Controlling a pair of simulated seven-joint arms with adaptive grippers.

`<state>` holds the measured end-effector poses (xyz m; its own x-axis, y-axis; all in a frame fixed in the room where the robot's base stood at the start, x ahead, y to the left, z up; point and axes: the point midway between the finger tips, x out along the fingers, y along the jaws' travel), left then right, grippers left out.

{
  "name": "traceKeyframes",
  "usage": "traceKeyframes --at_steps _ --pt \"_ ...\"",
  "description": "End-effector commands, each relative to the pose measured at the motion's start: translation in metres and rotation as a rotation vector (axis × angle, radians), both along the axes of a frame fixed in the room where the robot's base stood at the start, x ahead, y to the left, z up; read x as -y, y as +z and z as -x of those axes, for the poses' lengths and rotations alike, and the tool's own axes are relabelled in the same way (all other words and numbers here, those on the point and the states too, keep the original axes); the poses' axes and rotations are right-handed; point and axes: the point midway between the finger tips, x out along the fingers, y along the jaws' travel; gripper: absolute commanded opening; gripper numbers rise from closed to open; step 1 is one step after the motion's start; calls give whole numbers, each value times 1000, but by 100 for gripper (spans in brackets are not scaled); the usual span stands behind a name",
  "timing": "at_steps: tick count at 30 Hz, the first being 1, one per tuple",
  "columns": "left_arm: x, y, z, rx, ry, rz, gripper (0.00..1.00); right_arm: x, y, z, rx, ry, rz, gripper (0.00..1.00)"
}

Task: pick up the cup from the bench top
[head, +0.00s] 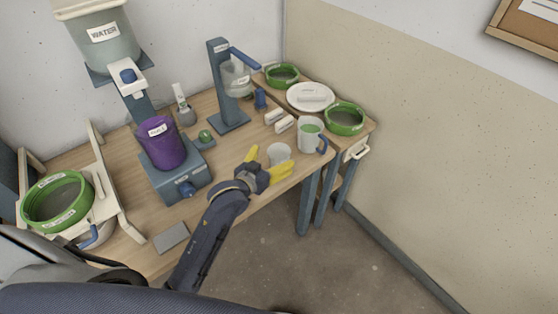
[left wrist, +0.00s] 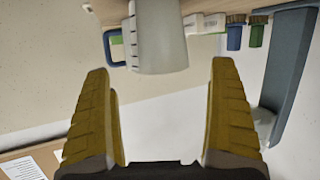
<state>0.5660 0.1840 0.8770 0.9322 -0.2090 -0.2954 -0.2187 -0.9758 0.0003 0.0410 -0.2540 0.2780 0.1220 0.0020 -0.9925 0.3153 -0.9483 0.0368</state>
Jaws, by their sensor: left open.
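In the left wrist view the picture is upside down; the cup (left wrist: 160,35) shows ahead of the gap between the two fingers (left wrist: 161,72), apart from both. The cup's far side is hidden. My right gripper is not in view.
A blue stand (head: 220,85), a purple bucket (head: 161,145) and green-rimmed sieves (head: 345,118) are around. Open floor lies in front.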

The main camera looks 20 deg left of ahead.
Motion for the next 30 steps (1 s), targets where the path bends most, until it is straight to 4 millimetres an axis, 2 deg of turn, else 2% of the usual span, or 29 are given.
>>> traceKeyframes --at_steps 6,12,22,23,30 --pt "5 -5 -26 0 0 1 92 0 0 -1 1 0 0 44" --pt "9 -11 -43 0 0 0 92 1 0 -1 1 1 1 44" --pt "10 -12 -46 1 0 0 92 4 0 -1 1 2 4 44" --pt "10 -12 -46 1 0 0 91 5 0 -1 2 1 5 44" --pt "9 -12 -46 0 0 0 63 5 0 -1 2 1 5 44"
